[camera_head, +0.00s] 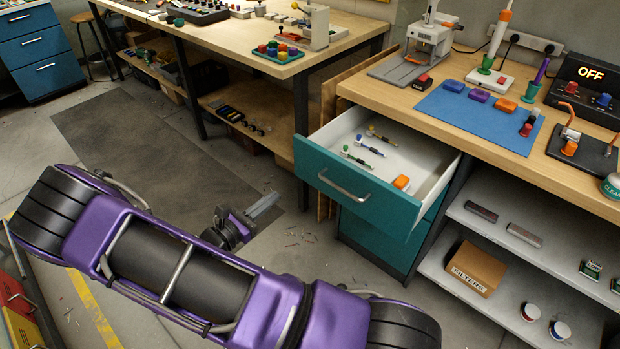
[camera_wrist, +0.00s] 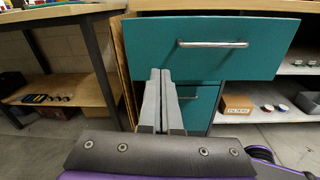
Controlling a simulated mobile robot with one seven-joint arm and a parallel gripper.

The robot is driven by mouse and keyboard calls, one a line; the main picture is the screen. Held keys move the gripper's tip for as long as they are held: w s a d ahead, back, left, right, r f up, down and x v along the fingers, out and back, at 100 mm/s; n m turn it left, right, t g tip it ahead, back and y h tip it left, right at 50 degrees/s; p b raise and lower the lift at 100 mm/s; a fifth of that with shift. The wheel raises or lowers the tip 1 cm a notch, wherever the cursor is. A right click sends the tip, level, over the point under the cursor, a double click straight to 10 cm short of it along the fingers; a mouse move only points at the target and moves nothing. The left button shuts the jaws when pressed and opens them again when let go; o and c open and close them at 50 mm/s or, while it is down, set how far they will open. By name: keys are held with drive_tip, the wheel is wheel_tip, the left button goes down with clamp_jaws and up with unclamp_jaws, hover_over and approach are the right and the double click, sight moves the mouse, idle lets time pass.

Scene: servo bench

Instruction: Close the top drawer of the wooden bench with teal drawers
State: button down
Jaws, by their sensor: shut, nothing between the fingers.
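The wooden bench (camera_head: 471,127) stands at the right in the head view. Its teal top drawer (camera_head: 362,195) is pulled well out, with a metal bar handle (camera_head: 345,187) on its front. Inside lie several small tools and an orange block (camera_head: 401,183). The lower teal drawer (camera_head: 375,240) looks shut. My gripper (camera_head: 280,197) is shut and empty, in front and to the left of the drawer, apart from it. In the wrist view, my gripper (camera_wrist: 160,74) points toward the left part of the top drawer's front (camera_wrist: 268,42), below and left of its handle (camera_wrist: 212,44).
A blue mat (camera_head: 480,115) with blocks lies on the bench top. Open shelves (camera_head: 500,265) to the right hold a cardboard box (camera_head: 475,268). Another wooden workbench (camera_head: 250,65) stands at the back left.

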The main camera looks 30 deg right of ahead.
wheel_tip(320, 180, down, 3)
drive_tip(key=s+d+n, duration=0.1)
drive_tip(key=s+d, duration=0.1)
drive_tip(key=s, duration=0.1)
approach(318, 183)
drive_tip(key=shift+h, duration=0.3)
drive_tip(key=d+r, duration=0.1)
drive_tip(key=d, duration=0.1)
drive_tip(key=d+r, duration=0.1)
drive_tip(key=d, duration=0.1)
drive_tip(key=d+r, duration=0.1)
drive_tip(key=d, duration=0.2)
drive_tip(key=shift+w+r+b, duration=0.35)
drive_tip(key=shift+d, duration=0.1)
